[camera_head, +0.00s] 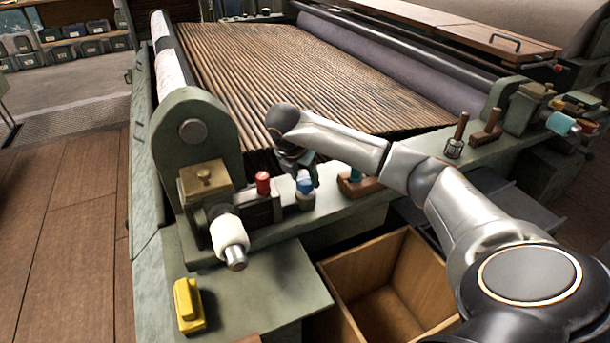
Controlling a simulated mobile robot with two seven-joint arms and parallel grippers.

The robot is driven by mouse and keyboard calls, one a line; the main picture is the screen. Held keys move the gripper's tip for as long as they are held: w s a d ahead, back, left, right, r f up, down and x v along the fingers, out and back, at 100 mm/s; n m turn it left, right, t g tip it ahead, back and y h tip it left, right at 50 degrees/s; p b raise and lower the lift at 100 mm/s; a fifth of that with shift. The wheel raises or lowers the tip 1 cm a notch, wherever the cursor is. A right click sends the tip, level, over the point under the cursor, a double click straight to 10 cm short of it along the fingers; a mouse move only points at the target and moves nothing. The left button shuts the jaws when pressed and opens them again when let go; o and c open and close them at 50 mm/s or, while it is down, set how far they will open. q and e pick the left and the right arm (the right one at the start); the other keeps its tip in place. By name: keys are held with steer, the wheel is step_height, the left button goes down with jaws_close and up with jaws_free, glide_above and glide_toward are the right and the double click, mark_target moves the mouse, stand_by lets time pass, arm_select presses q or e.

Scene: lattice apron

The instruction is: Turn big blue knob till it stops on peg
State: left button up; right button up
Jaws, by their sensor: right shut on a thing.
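The blue knob (305,186) sits on a small grey-green base on the front rail of the machine, right of a red knob (263,183). My right arm reaches in from the right, and my right gripper (302,174) points down over the blue knob. The peg where the knob stops cannot be made out. My left gripper is out of view.
A white roller end (229,232) juts out left of the knobs. A yellow block (187,304) lies on the lower green shelf. An open wooden crate (345,292) stands below the rail. Wooden-handled tools (456,140) stand farther right on the rail.

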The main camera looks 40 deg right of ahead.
steer(key=m+g, duration=0.1)
steer(key=m, duration=0.1)
steer(key=m+p, duration=0.1)
steer(key=m, duration=0.1)
steer(key=shift+w+r+m+g, duration=0.15)
steer(key=shift+m+g, duration=0.15)
steer(key=shift+g, duration=0.1)
steer(key=m+g+p, duration=0.1)
steer(key=m, duration=0.2)
steer(key=shift+w+m, duration=0.1)
steer(key=shift+m, duration=0.3)
steer(key=m+g, duration=0.1)
steer(key=m, duration=0.1)
steer(key=shift+m+y, duration=0.3)
steer(key=shift+y, duration=0.1)
steer(key=shift+w+d+m+g+y, duration=0.1)
steer(key=shift+m+g+y, duration=0.4)
steer(key=shift+m, duration=1.1)
steer(key=o, duration=1.4)
steer(key=shift+c, duration=0.2)
steer(key=v, duration=0.7)
steer(key=shift+w, duration=0.15)
